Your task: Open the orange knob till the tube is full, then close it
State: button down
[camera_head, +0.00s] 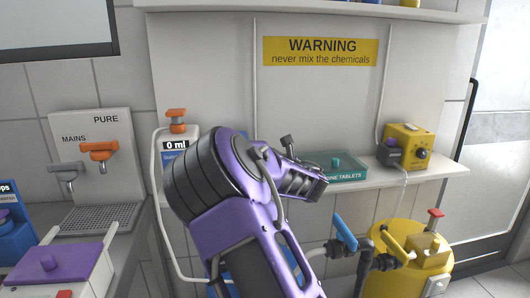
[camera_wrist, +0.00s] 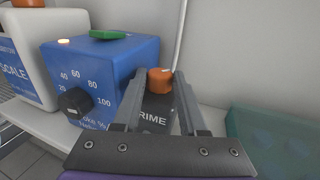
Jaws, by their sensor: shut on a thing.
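In the wrist view an orange knob (camera_wrist: 160,80) stands on top of a dark block marked PRIME (camera_wrist: 156,112). My gripper (camera_wrist: 160,75) has its two grey fingers on either side of the knob and is shut on it. A thin pale tube (camera_wrist: 180,38) rises behind the knob along the wall. In the head view a tube (camera_head: 254,85) runs up the panel, and my purple arm hides the PRIME block and its knob. I cannot tell how full the tube is.
A blue box with a dial (camera_wrist: 112,72) stands close to the left of my fingers, beside a white canister (camera_wrist: 30,50). A teal tablet box (camera_head: 338,168) and a yellow pump (camera_head: 407,146) sit on the shelf to the right. Another orange tap (camera_head: 99,152) is labelled PURE.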

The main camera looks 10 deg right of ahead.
jog(key=shift+a+f+m+h, duration=0.15)
jog(key=shift+m+h, duration=0.45)
jog(key=shift+h, duration=0.3)
jog(key=shift+c, duration=2.2)
grip_release()
jog(key=shift+a, duration=0.15)
jog(key=shift+s, duration=0.1)
